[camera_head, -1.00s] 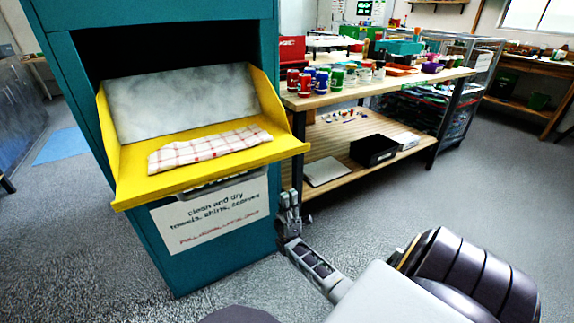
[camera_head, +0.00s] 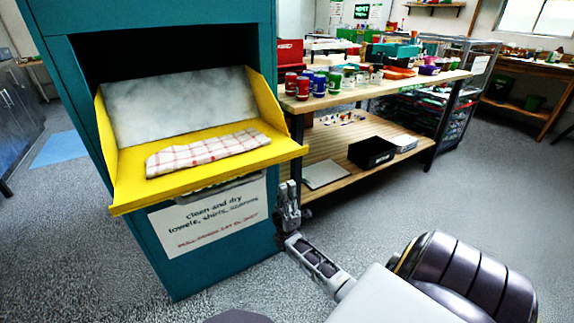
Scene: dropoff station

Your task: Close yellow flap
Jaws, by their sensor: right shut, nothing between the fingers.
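The yellow flap (camera_head: 125,190) is open on the front of the teal drop-off bin (camera_head: 205,274). It sticks out toward me, with a side wall at each end and a grey back panel (camera_head: 180,102). A folded white cloth with red checks (camera_head: 208,152) lies on the flap. My right gripper (camera_head: 289,190) is shut and empty. It appears just right of the bin, below the flap's right front corner, and I see no contact with the flap. My left gripper is not in view.
A sign (camera_head: 210,216) is on the bin front below the flap. A wooden workbench (camera_head: 352,102) with cans and boxes stands to the right. Its lower shelf holds a black box (camera_head: 371,153). The grey floor (camera_head: 460,195) at right is clear.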

